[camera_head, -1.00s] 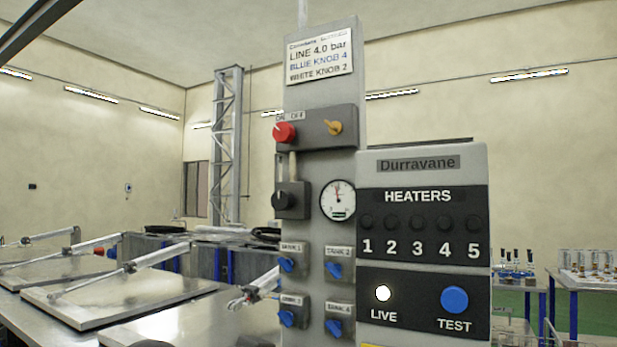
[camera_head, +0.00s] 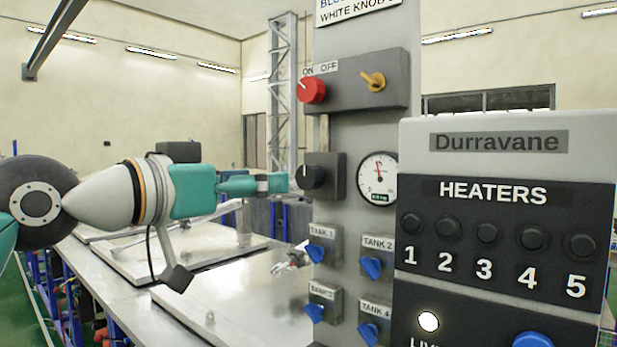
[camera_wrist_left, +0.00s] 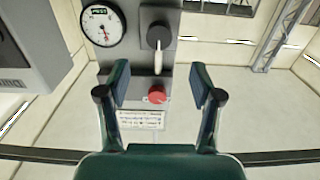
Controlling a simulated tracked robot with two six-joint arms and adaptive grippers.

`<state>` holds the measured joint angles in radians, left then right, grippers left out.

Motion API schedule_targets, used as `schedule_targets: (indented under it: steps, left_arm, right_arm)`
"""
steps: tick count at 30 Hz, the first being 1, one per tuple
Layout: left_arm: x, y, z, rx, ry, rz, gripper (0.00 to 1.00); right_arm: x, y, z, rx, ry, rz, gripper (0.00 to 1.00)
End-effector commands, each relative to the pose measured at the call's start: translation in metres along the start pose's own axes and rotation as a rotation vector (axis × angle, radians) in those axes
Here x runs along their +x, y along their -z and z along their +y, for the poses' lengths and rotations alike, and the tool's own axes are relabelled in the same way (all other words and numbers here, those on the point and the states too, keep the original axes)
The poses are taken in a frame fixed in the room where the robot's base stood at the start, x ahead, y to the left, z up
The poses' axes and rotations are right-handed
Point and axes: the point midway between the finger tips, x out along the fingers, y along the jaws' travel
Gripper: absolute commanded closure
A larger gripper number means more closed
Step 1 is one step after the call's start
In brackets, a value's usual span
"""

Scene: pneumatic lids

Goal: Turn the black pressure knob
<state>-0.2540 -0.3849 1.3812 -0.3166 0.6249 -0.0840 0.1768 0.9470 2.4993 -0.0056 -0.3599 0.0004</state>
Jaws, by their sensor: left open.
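The black pressure knob (camera_head: 312,177) sits on a dark grey block on the upright grey panel, left of the round gauge (camera_head: 377,179). In the left wrist view, which is upside down, the knob (camera_wrist_left: 158,37) shows beyond the fingertips with a pale pointer or strip below it. My left gripper (camera_head: 280,183) comes in from the left at about the knob's height, its tips just left of it in the picture. In the left wrist view its fingers (camera_wrist_left: 159,76) are apart with nothing between them. Contact with the knob is not visible.
Above the knob are a red knob (camera_head: 312,90) and a yellow knob (camera_head: 374,81). Blue tank knobs (camera_head: 372,267) sit below. The Durravane heater box (camera_head: 508,142) stands close on the right. Flat metal lids (camera_head: 240,288) lie low behind my left arm.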

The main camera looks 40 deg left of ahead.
Motion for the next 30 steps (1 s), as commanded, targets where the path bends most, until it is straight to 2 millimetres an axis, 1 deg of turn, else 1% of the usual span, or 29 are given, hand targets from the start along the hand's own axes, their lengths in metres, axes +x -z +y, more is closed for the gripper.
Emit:
schedule_targets:
  steps: [1, 9, 12, 15, 21, 28, 30]
  left_arm:
    - [0.014, 0.0, 0.0, 0.001, 0.002, -0.006, 0.34]
    - [0.069, 0.001, 0.001, 0.001, -0.001, -0.004, 0.34]
    - [0.084, 0.002, 0.001, 0.0, -0.002, -0.002, 0.34]
    - [0.094, 0.001, 0.001, 0.001, -0.002, -0.001, 0.34]
    - [0.102, 0.001, 0.002, 0.0, -0.003, 0.0, 0.34]
    - [0.103, 0.0, 0.002, 0.0, -0.003, 0.0, 0.34]
    - [0.103, 0.0, 0.002, 0.0, -0.004, 0.0, 0.46]
  right_arm:
    - [-0.003, 0.0, -0.001, 0.0, 0.0, 0.001, 0.33]
    - [-0.013, 0.0, -0.005, 0.0, 0.0, 0.001, 0.33]
    - [-0.017, 0.0, -0.006, 0.0, 0.0, 0.001, 0.33]
    - [-0.019, 0.0, -0.007, 0.0, 0.0, 0.001, 0.33]
    - [-0.02, 0.0, -0.007, 0.0, 0.0, 0.001, 0.33]
    - [-0.019, 0.0, -0.007, 0.0, 0.0, 0.001, 0.33]
    - [-0.019, 0.0, -0.007, 0.0, 0.0, 0.001, 0.33]
